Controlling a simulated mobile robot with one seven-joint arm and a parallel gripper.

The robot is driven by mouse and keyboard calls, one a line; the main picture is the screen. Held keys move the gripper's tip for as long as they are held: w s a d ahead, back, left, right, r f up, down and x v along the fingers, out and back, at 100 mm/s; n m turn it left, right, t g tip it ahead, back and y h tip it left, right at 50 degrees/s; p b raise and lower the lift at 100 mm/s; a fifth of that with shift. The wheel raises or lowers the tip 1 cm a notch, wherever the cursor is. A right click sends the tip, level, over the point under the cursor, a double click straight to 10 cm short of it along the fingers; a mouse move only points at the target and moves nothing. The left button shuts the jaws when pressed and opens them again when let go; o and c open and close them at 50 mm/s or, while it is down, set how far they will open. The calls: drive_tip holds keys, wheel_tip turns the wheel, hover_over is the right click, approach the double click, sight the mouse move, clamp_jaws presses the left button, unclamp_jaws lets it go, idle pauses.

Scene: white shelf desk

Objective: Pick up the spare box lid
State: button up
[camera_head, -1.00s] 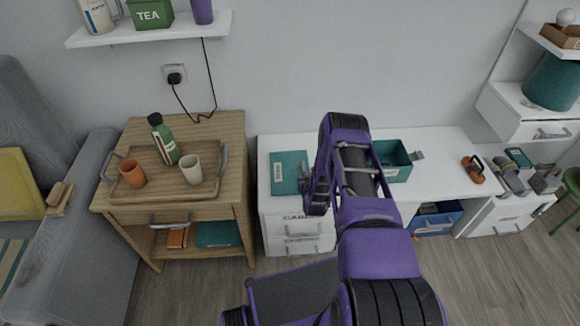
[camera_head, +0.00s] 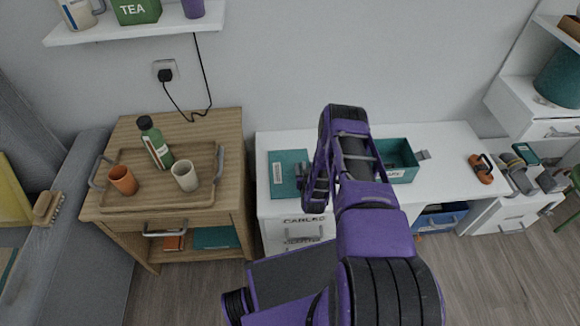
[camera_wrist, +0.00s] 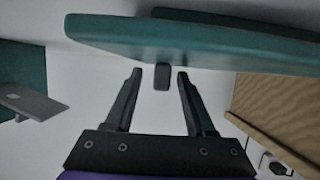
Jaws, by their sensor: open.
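The spare box lid looks to be the flat teal panel (camera_head: 284,174) with a pale label, on the left end of the white desk. In the wrist view the teal lid (camera_wrist: 200,42) spans the top, with a small dark grip (camera_wrist: 162,78) sticking out from it. My gripper (camera_wrist: 160,74) is open, one finger on each side of that grip, with gaps visible on both sides. In the head view my gripper (camera_head: 304,180) is at the lid's right edge, and my arm hides part of the desk there.
An open teal box (camera_head: 401,175) with a grey tab stands right of my arm. An orange object (camera_head: 481,169) lies farther right. A wooden side table (camera_head: 235,130) with a tray and cups stands left. A blue bin (camera_head: 440,218) is under the desk.

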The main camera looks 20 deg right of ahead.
drive_tip(key=shift+w, duration=0.1)
clamp_jaws()
idle(0.5)
